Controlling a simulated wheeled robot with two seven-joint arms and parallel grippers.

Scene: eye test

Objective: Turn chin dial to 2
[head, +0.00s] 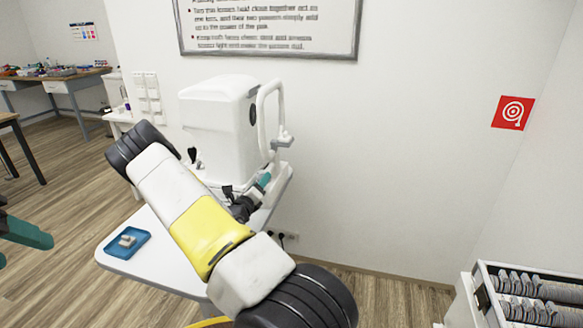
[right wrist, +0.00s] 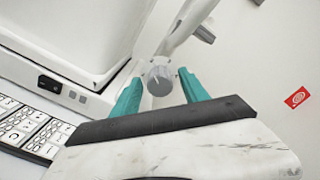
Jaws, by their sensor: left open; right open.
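The chin dial (right wrist: 159,77) is a round grey knob on the white eye-test machine (head: 215,115), with a faint pointer mark; I cannot read any number. In the right wrist view my right gripper (right wrist: 161,84) is open, its teal fingers on either side of the dial. I cannot tell whether they touch it. In the head view the dial is hidden, and only a teal part of the right gripper (head: 262,182) shows beside the machine. My left gripper (head: 24,234) is at the left edge, partly cut off, open and away from the machine.
The machine stands on a white table (head: 150,265) with a small blue tray (head: 124,243). The white head-rest frame (head: 263,115) rises on the machine's right. A lens rack (head: 525,295) stands at lower right. A keyboard-like panel (right wrist: 30,130) shows in the right wrist view.

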